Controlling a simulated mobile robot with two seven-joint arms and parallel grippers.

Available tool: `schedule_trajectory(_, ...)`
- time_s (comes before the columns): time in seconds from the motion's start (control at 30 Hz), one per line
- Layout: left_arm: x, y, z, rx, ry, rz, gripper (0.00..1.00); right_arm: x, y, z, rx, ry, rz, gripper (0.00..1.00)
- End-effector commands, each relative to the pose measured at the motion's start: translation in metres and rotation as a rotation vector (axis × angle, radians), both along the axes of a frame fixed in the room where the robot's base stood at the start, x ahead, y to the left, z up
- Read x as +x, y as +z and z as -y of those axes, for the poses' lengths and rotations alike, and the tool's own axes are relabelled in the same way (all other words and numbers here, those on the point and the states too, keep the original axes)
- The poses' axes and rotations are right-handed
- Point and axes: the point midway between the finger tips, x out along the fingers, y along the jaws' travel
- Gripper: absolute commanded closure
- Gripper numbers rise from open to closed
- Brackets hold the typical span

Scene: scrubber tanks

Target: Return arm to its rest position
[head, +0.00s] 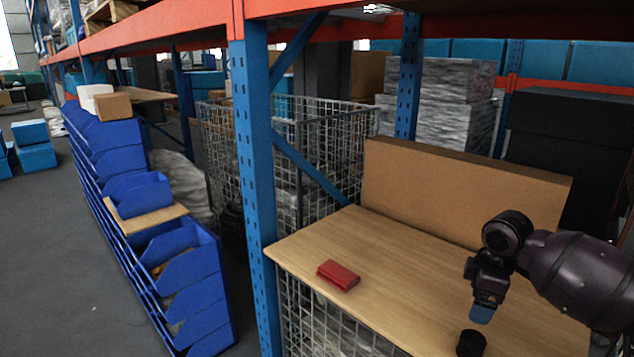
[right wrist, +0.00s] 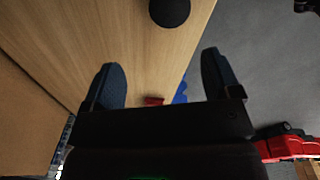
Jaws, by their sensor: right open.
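My right arm comes in from the right in the head view. My right gripper (head: 483,312) hangs above the wooden table top (head: 420,270), with only one blue-tipped finger clearly visible there. In the right wrist view, the gripper (right wrist: 163,80) shows two dark blue fingers spread wide with nothing between them. A red block-like object (head: 339,275) lies on the table to the left of the gripper, apart from it. A small black round object (head: 471,343) is at the table's near side, just below the gripper in the picture. My left gripper is in neither view.
A cardboard panel (head: 460,195) stands along the table's back. A blue rack post (head: 256,190) rises at its left corner, with an orange beam (head: 180,36) above. Blue bins (head: 190,290) stand further left. Wire mesh (head: 325,325) is under the table. Grey floor is open at far left.

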Motion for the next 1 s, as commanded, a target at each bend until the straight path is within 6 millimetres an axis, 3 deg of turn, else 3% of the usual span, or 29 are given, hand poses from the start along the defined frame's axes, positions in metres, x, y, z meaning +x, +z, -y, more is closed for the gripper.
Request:
schedule_trajectory(0.13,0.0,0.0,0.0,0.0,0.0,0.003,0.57,0.033,0.014,-0.007,0.014,-0.071,0.233,0.17)
schedule_trajectory(0.23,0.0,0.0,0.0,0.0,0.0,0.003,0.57,0.056,0.029,-0.024,0.054,-0.092,0.407,0.17)
schedule_trajectory(0.33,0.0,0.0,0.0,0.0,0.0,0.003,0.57,0.067,0.031,-0.043,0.112,-0.106,0.546,0.17)
schedule_trajectory(0.47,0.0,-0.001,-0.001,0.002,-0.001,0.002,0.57,0.066,0.023,-0.072,0.213,-0.126,0.704,0.17)
schedule_trajectory(0.7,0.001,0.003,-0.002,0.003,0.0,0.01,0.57,0.027,-0.011,-0.114,0.422,-0.192,0.912,0.17)
schedule_trajectory(1.0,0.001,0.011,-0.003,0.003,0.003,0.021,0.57,-0.053,-0.055,-0.131,0.577,-0.331,1.034,0.17)
